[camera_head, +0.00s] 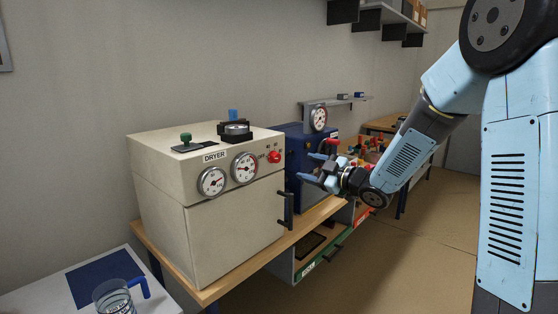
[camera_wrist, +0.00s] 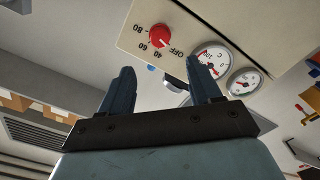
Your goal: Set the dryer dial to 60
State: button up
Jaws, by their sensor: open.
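The dryer (camera_head: 170,180) is a cream box with a sloped front panel on a wooden bench. Its dial is a red knob (camera_head: 274,157) at the panel's right end. In the wrist view the red knob (camera_wrist: 159,33) shows upside down, with OFF, 40, 60 and 80 printed around it. I cannot tell for sure which mark it points to. My gripper (camera_head: 312,167) is open and empty, to the right of the knob and apart from it. In the wrist view its two dark fingers (camera_wrist: 162,75) are spread, with the knob beyond the gap between them.
Two round gauges (camera_head: 212,182) (camera_head: 244,168) sit left of the knob. A dark door handle (camera_head: 286,208) juts from the dryer's front. A blue machine (camera_head: 293,140) stands behind my gripper. A clear jug (camera_head: 114,296) stands at the lower left. The floor (camera_head: 420,260) at right is clear.

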aim_at(278, 158)
jog(key=x, duration=1.2)
jog(key=shift+w+a, duration=0.15)
jog(key=c, duration=1)
